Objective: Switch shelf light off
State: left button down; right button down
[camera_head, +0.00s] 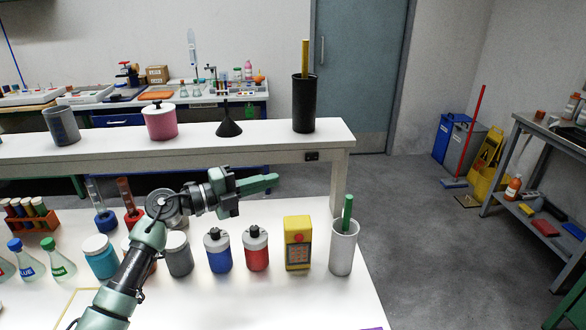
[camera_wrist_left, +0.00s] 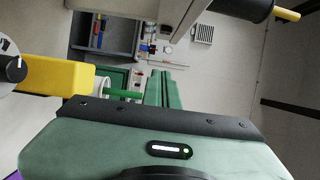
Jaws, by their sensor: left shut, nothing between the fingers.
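A small black switch box (camera_head: 312,156) sits on the front edge of the white raised shelf (camera_head: 190,150), near its right end. It is too small to tell its setting. My left gripper (camera_head: 272,180) is shut and empty, with its green fingers pointing right. In the head view it appears below and left of the switch box, apart from it. The shut fingers also show in the left wrist view (camera_wrist_left: 166,88). My right gripper is not in view.
Below the gripper stand a yellow box (camera_head: 297,243), a white cup (camera_head: 343,248) with a green stick, and blue (camera_head: 218,250) and red (camera_head: 256,249) jars. A black cup (camera_head: 304,104) stands on the shelf above the switch box.

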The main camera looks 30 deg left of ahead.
aim_at(312, 157)
pick_arm(q)
jog(key=w+d+p, duration=0.2)
jog(key=w, duration=0.9)
jog(key=shift+w+d+p, duration=0.15)
jog(key=shift+d+p, duration=0.25)
jog(key=shift+r, duration=0.1)
jog(key=shift+w+a+r, duration=0.1)
jog(key=shift+a, duration=0.1)
